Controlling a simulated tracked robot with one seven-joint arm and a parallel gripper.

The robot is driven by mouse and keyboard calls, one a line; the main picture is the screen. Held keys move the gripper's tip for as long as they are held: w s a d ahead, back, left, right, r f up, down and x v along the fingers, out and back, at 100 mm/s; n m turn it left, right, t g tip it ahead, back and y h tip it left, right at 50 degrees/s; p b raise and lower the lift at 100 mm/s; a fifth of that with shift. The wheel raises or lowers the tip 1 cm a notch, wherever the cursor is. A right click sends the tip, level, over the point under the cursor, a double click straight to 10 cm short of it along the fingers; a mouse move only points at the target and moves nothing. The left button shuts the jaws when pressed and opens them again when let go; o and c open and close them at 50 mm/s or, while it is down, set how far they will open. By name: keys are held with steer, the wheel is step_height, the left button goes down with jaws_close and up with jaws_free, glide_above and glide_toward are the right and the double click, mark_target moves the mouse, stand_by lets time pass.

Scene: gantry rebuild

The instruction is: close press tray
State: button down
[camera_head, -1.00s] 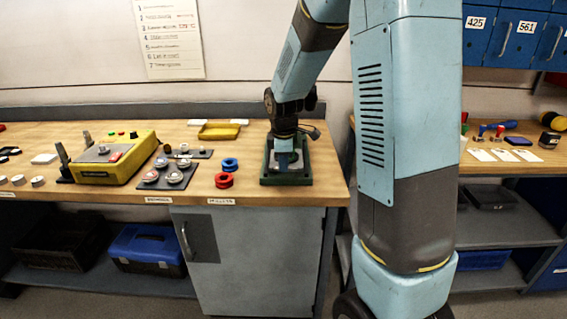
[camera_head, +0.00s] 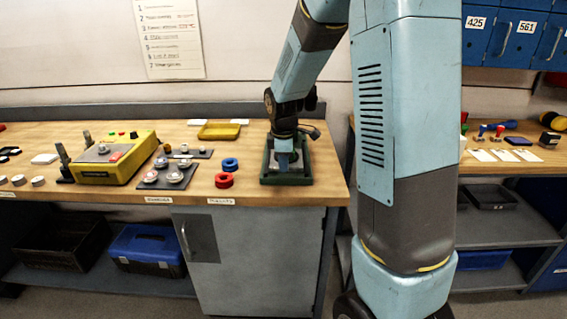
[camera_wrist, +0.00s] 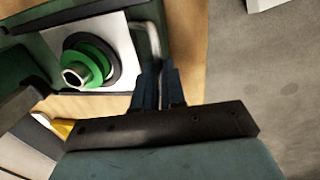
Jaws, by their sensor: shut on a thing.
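The green press (camera_head: 268,178) stands at the right end of the wooden bench, partly hidden by my arm. In the wrist view its tray (camera_wrist: 122,30) shows as a pale plate with a dark edge. A green round part (camera_wrist: 98,56) with a dark ring and a pale metal centre sits on it. A grey bar handle (camera_wrist: 148,42) runs along the tray's side. My gripper (camera_wrist: 160,85) is shut on this handle; it also shows over the press in the head view (camera_head: 284,158). How far the tray is out is hard to tell.
A red ring (camera_head: 224,180) and a blue ring (camera_head: 230,164) lie left of the press. Farther left are a dark plate (camera_head: 150,184) with round parts and a yellow box (camera_head: 115,165). The bench ends just right of the press.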

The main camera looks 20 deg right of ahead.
steer(key=w, duration=0.1)
steer(key=w+d, duration=0.1)
steer(key=w, duration=0.3)
steer(key=shift+w+d, duration=0.2)
steer(key=shift+d, duration=0.1)
steer(key=shift+w+r, duration=0.1)
steer(key=c, duration=1.2)
jaws_free()
steer(key=shift+w, duration=0.1)
steer(key=shift+c, duration=0.2)
steer(key=shift+o, duration=0.2)
steer(key=shift+d, duration=0.1)
step_height(320, 180, up, 13)
steer(key=s, duration=0.2)
steer(key=shift+s+a+r, duration=0.15)
steer(key=shift+s+a, duration=0.1)
steer(key=shift+a, duration=0.15)
steer(key=shift+s, duration=0.1)
